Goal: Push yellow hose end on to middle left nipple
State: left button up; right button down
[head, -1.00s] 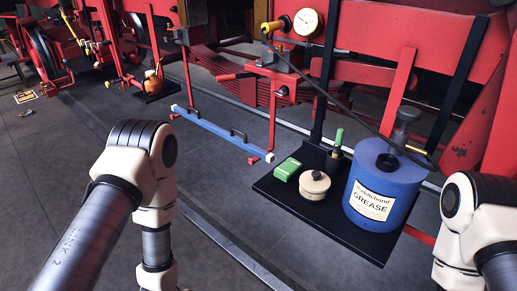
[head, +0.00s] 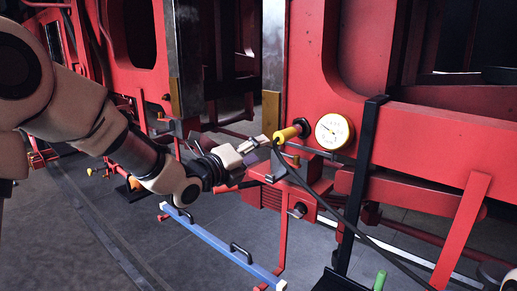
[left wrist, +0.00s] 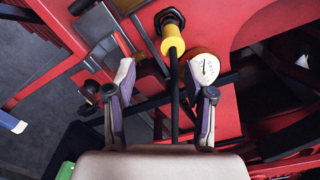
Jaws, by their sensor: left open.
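The yellow hose end (head: 288,134) is in line with a dark round fitting on the red frame, left of the gauge. In the left wrist view the yellow hose end (left wrist: 173,42) meets that dark fitting (left wrist: 170,19); I cannot tell how far on it sits. Its black hose (head: 315,195) hangs down to the right. My left gripper (head: 262,150) is open, beside the yellow end. In the left wrist view the black hose runs between the spread fingers of my left gripper (left wrist: 165,82), with gaps on both sides. My right gripper is out of view.
A round gauge (head: 333,131) sits just right of the hose end. A dark and yellow knob (left wrist: 89,91) shows at left in the left wrist view. A blue bar (head: 215,243) with black handles stands low in front. Grey floor (head: 60,235) is open at left.

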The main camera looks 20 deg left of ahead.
aim_at(278, 138)
pick_arm(q)
jog(key=p+x, duration=0.1)
jog(key=x, duration=0.1)
jog(key=r+p+x, duration=0.1)
jog(key=x, duration=0.1)
jog(key=p+x, duration=0.1)
jog(key=x, duration=0.1)
jog(key=shift+d+r+p, duration=0.15)
jog(key=shift+d+p, duration=0.15)
jog(key=shift+p, duration=0.05)
jog(key=shift+w+d+f+b, duration=0.25)
jog(key=shift+w+b, duration=0.05)
jog(key=shift+b, duration=0.4)
jog(key=shift+w+d+r, duration=0.2)
jog(key=shift+d+r, duration=0.15)
jog(key=shift+d, duration=0.1)
jog(key=shift+w+a+f, duration=0.15)
jog(key=shift+w, duration=0.3)
jog(key=shift+s, duration=0.15)
grip_shut()
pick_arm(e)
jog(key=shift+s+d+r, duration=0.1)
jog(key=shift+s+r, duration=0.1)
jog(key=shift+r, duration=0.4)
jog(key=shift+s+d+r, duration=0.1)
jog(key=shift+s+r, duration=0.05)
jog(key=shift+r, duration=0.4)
